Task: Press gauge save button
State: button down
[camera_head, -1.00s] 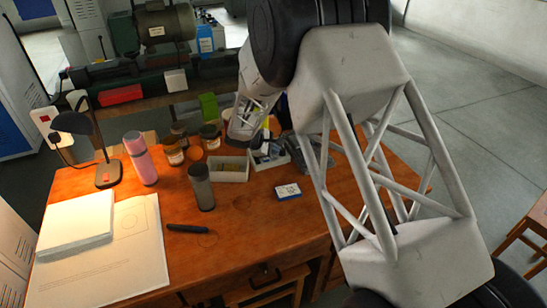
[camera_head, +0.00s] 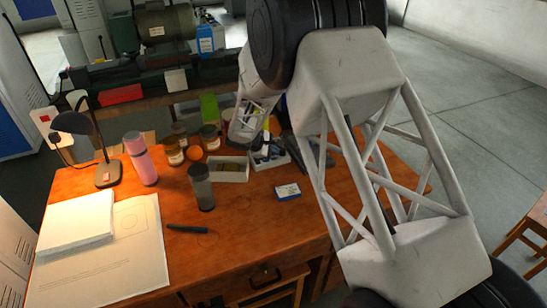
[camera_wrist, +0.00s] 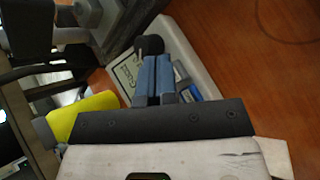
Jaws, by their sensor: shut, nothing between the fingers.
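A pale grey-white device (camera_wrist: 187,45), which I take to be the gauge, lies on the wooden bench in the wrist view. It has a light display with dark marks (camera_wrist: 124,73) and a blue button-like patch (camera_wrist: 207,84) to the right. My gripper (camera_wrist: 153,60) is shut and empty, its blue-grey fingers over the middle of the device. A dark round part (camera_wrist: 149,45) sits just beyond the fingertips. I cannot tell whether the fingers touch the device. The fingers hide part of its face. In the head view a pale device (camera_head: 268,161) shows partly behind my arm.
A yellow object (camera_wrist: 80,115) lies left of my fingers in the wrist view. A white tray (camera_head: 232,178), a dark cup (camera_head: 201,188), a blue-white box (camera_head: 288,192), jars and a pink flask (camera_head: 140,160) stand on the bench (camera_head: 260,223). The front middle is mostly clear.

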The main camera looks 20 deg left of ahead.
aim_at(274, 157)
jog(key=shift+f, duration=0.4)
dwell(0.8)
jog(key=shift+r, duration=0.85)
jog(key=shift+r, duration=2.45)
